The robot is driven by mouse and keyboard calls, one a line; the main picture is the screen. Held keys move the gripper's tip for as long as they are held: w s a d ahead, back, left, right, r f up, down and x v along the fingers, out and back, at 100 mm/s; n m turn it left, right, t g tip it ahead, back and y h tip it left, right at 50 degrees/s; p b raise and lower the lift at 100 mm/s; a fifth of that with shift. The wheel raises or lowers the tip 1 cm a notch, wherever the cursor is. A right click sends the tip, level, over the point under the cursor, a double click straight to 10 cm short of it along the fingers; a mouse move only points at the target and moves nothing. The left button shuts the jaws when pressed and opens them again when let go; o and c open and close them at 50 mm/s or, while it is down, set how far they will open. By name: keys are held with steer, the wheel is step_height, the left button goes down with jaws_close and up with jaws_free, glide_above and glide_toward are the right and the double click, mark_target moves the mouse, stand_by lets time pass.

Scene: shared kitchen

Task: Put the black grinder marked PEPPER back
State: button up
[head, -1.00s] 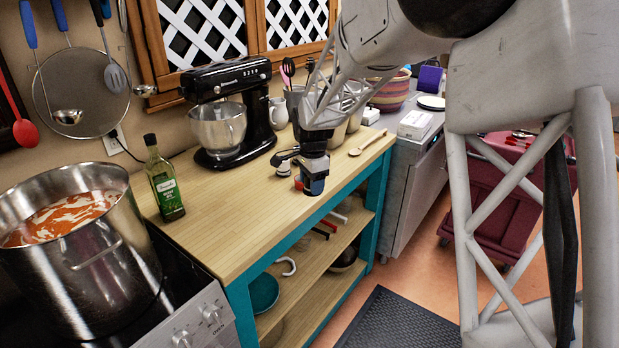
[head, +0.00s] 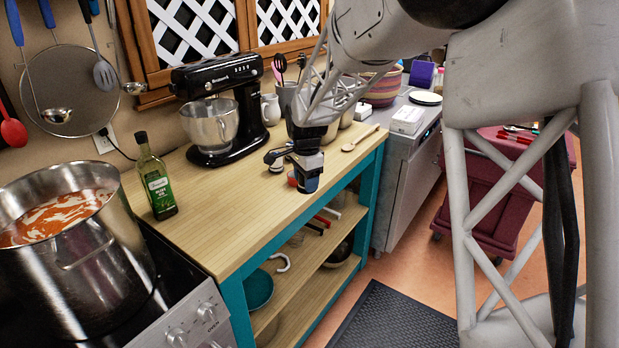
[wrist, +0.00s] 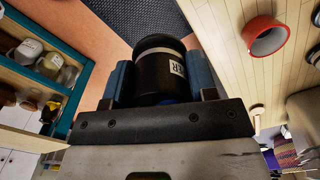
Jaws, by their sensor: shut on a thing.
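The black grinder (wrist: 160,72) is held between the two blue-padded fingers of my gripper (wrist: 160,85) in the wrist view. A white label on it shows the end of a word, "ER"; the rest is hidden. In the head view my gripper (head: 308,178) is at the front edge of the wooden counter (head: 235,210), right of its middle. The grinder is hard to make out there, dark between the fingers. I cannot tell whether it touches the counter.
An olive oil bottle (head: 156,182), a steel pot (head: 70,250) and a black stand mixer (head: 218,110) stand to the left. A wooden spoon (head: 360,139) lies at the right. The counter's front middle is clear.

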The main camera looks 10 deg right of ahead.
steer(key=w+d+f, duration=0.2)
steer(key=w+d, duration=0.5)
steer(key=d, duration=0.2)
steer(key=shift+w+f, duration=0.35)
steer(key=shift+w+d+f, duration=0.1)
steer(key=shift+w+f, duration=0.15)
steer(key=shift+w, duration=2.4)
steer(key=shift+w+d+f, duration=0.1)
steer(key=shift+w+f, duration=0.15)
steer(key=shift+w, duration=2.45)
steer(key=shift+w+d+f, duration=0.1)
steer(key=shift+w+f, duration=0.15)
steer(key=shift+w, duration=2.4)
steer(key=shift+f, duration=0.1)
steer(key=shift+f, duration=1.65)
steer(key=shift+f, duration=0.15)
steer(key=o, duration=1.2)
